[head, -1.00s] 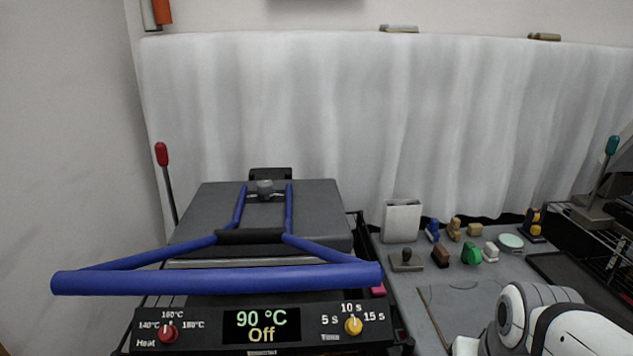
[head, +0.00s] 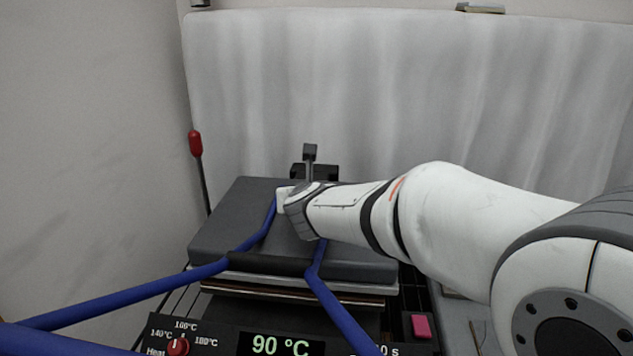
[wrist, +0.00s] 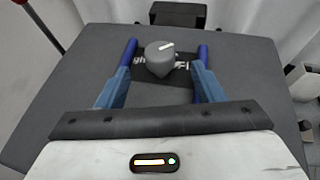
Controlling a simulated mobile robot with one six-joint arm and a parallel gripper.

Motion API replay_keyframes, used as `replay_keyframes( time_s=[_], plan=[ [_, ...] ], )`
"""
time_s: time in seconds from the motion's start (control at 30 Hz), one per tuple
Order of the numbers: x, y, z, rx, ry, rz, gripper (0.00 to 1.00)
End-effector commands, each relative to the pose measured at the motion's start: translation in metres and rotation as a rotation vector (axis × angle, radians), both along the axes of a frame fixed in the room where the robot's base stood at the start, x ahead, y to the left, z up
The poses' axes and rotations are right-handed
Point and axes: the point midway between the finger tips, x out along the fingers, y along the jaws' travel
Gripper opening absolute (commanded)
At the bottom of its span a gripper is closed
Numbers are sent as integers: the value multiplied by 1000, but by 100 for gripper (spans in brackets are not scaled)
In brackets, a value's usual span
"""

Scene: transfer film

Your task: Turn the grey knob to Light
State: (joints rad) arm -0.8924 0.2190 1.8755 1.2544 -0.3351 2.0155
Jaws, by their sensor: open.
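In the wrist view the grey knob (wrist: 160,60) sits on the dark top plate of the heat press, with a white pointer mark on its top aimed to the upper right. Parts of its white lettering show beside it, but the words are partly covered. My gripper (wrist: 160,78) is open, with one blue finger on each side of the knob's near side and visible gaps to it. In the head view my arm covers the knob, and the fingers are hidden behind my wrist.
Blue handle bars (head: 130,297) run along the press's front. The red heat knob (head: 178,347) and the 90 °C display (head: 281,345) are below. A pink button (head: 421,326) is at right. A red-tipped lever (head: 196,144) stands at left, and a white curtain (head: 370,90) hangs behind.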

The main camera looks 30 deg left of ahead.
Motion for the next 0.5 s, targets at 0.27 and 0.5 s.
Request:
replay_keyframes(
  time_s=[0.27, 0.5],
  plan=[
    [28, 16, -14, 22, 15, -24, 61],
    [56, 30, -26, 22, 13, -27, 61]
  ],
)
